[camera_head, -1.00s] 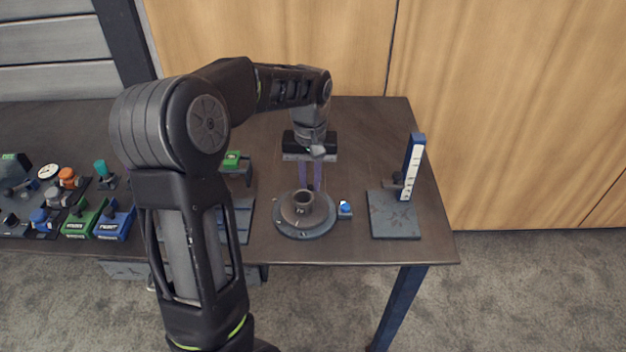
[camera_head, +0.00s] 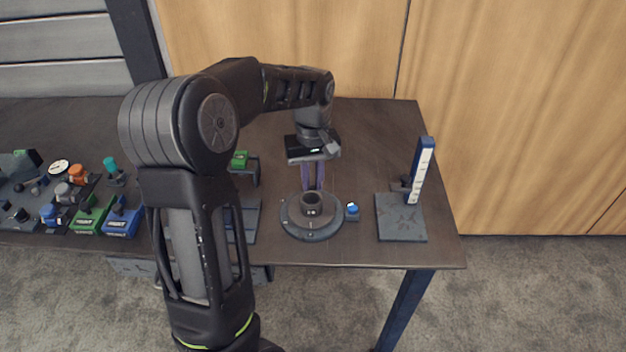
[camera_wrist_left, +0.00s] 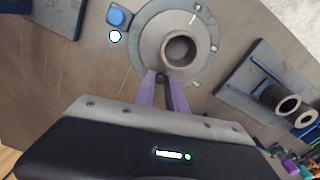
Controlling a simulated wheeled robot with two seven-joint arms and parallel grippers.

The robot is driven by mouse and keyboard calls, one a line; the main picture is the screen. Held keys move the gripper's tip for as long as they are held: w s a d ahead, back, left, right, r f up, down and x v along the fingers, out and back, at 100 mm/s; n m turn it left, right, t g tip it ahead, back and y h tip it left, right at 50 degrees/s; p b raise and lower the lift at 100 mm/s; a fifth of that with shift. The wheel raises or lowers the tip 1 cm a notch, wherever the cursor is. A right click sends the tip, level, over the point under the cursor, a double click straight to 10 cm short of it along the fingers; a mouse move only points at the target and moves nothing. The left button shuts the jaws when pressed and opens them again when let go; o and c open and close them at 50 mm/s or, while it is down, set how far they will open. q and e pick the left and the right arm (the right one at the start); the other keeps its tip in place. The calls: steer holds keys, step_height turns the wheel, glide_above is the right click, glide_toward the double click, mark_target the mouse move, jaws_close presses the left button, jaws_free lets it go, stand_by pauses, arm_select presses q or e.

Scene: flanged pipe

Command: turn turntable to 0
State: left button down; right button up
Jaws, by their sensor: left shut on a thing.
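The turntable is a round grey flanged disc (camera_head: 296,223) with a short upright pipe (camera_head: 312,203) at its middle, near the table's front edge. It also shows in the wrist view (camera_wrist_left: 200,68), with small bolts or pegs around its flange. My left gripper (camera_wrist_left: 161,77) comes from the far side, its purple fingers pointing down at the flange beside the pipe. The fingers are shut on a small dark peg on the turntable, mostly hidden between the tips. The gripper also shows in the head view (camera_head: 313,187). No angle marking is readable. My right gripper is out of view.
A blue button (camera_head: 352,209) sits just right of the turntable; a white spot shows by it in the wrist view. Farther right stands a plate (camera_head: 400,225) with an upright blue-and-white scale (camera_head: 422,170). Several coloured fixtures (camera_head: 90,215) crowd the left.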

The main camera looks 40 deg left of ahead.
arm_select(q)
steer(key=c, duration=1.4)
jaws_free()
steer(key=shift+o, duration=0.2)
step_height(320, 180, up, 8)
steer(key=shift+f, duration=0.1)
